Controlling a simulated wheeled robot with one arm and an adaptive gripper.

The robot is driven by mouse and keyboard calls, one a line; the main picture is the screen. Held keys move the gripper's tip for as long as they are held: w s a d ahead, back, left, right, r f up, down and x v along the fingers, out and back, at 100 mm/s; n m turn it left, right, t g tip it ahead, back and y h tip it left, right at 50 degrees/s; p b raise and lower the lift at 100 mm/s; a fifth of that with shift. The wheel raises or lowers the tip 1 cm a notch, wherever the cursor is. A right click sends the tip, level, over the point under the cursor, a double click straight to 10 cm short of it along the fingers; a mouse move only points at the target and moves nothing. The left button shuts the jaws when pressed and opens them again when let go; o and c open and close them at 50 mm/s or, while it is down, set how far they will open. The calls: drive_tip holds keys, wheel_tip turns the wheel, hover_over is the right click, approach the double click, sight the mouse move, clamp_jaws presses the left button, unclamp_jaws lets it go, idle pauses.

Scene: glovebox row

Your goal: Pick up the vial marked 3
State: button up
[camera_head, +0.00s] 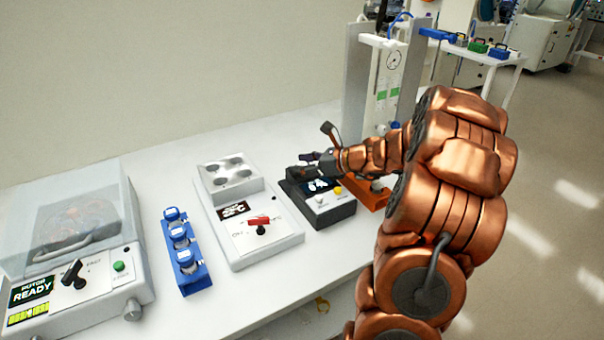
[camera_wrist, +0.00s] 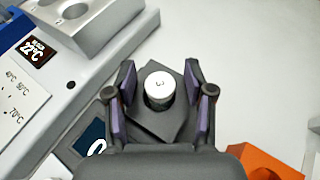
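The vial marked 3 (camera_wrist: 159,86) has a white cap with a dark 3 on it. In the wrist view it stands on the dark square plate (camera_wrist: 155,125) of a black device. My gripper (camera_wrist: 159,72) is open, with one finger on each side of the vial and a gap showing on both sides. In the head view my gripper (camera_head: 314,162) is over the back of the black device (camera_head: 330,213), which has a lit display. I cannot make out the vial there.
Left of the black device is a white heater block (camera_head: 255,240) with a red-handled lever. Further left are a blue rack (camera_head: 194,279) with capped vials and a lidded centrifuge (camera_head: 100,275). An orange stand (camera_head: 374,201) is close on the right.

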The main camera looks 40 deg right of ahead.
clamp_jaws()
